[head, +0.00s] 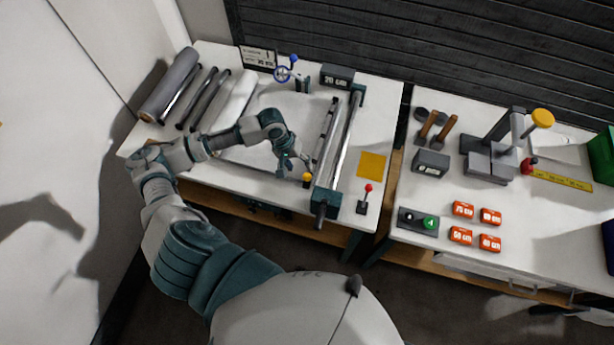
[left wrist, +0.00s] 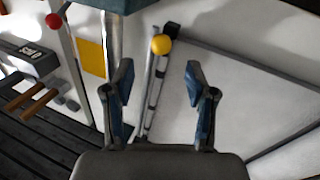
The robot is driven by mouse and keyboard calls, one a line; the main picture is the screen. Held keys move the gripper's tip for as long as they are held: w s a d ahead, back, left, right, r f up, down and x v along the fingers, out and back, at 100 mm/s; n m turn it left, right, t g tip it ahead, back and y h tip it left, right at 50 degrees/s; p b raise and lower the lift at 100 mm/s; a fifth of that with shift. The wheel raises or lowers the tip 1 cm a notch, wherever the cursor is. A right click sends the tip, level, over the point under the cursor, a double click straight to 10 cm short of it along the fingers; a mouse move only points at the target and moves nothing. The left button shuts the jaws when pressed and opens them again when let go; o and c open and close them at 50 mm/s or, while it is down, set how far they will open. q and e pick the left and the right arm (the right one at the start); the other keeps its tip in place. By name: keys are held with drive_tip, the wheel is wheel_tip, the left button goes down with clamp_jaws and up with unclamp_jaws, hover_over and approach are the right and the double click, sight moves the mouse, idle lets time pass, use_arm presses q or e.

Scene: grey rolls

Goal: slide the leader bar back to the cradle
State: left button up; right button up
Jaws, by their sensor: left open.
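The leader bar seems to be the thin bar with dark clips (head: 326,136), lying front to back on the white table left of a chrome roller (head: 347,135). A yellow ball knob (head: 306,177) is at its near end; I cannot tell whether it is fixed to the bar. My left gripper (head: 294,164) is open and empty, just left of the bar. In the left wrist view, the bar (left wrist: 153,95) and yellow knob (left wrist: 161,44) appear between the open fingers (left wrist: 158,78), with no visible contact. I cannot tell which part is the cradle. My right gripper is out of view.
A grey roll (head: 170,85) and dark rods lie at the table's left. A teal roller block (head: 326,202), red-knobbed lever (head: 365,198) and yellow square (head: 371,165) are to the right. Another table (head: 440,205) holds tools.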

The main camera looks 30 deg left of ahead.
sight(306, 175)
use_arm(q)
drive_tip(key=x, duration=0.9)
drive_tip(key=shift+w+a+f, duration=0.1)
drive_tip(key=shift+a+f, duration=0.15)
drive_tip(key=shift+d, duration=0.1)
drive_tip(key=shift+r, duration=0.1)
clamp_jaws()
